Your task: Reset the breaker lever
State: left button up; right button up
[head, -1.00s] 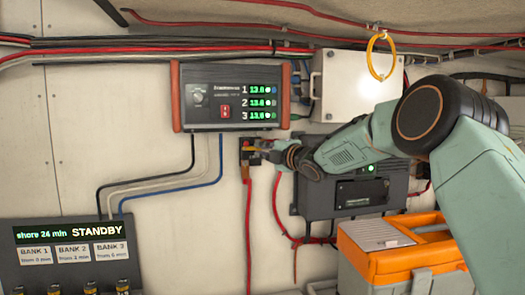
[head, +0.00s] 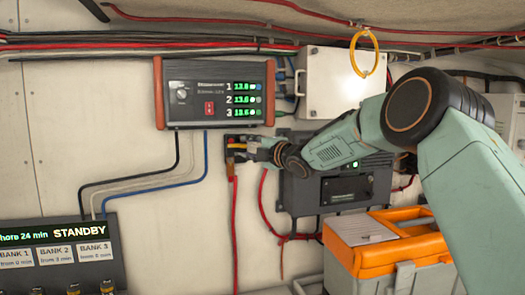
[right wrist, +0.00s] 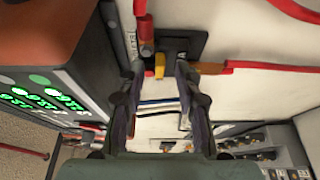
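The breaker (head: 231,140) is a small black block on the white wall, under the battery monitor, with red cables at it. It also shows in the right wrist view (right wrist: 187,45). Its small yellow lever (right wrist: 160,65) shows between my fingertips there. My right gripper (right wrist: 159,72) reaches the breaker from the right in the head view (head: 249,149). Its two fingers stand apart on either side of the lever, with visible gaps. I cannot tell if either finger touches the block. My left gripper is not in view.
The battery monitor (head: 197,92) with green readings hangs just above the breaker. A dark unit (head: 300,190) is right of it, and a yellow ring (head: 364,53) hangs above. An orange-topped case (head: 405,258) sits lower right. A STANDBY panel (head: 55,262) is lower left.

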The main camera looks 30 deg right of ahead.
jog(key=s+d, duration=0.1)
jog(key=s, duration=1)
jog(key=shift+s+d, duration=0.15)
jog(key=shift+d, duration=0.2)
jog(key=shift+r, duration=0.1)
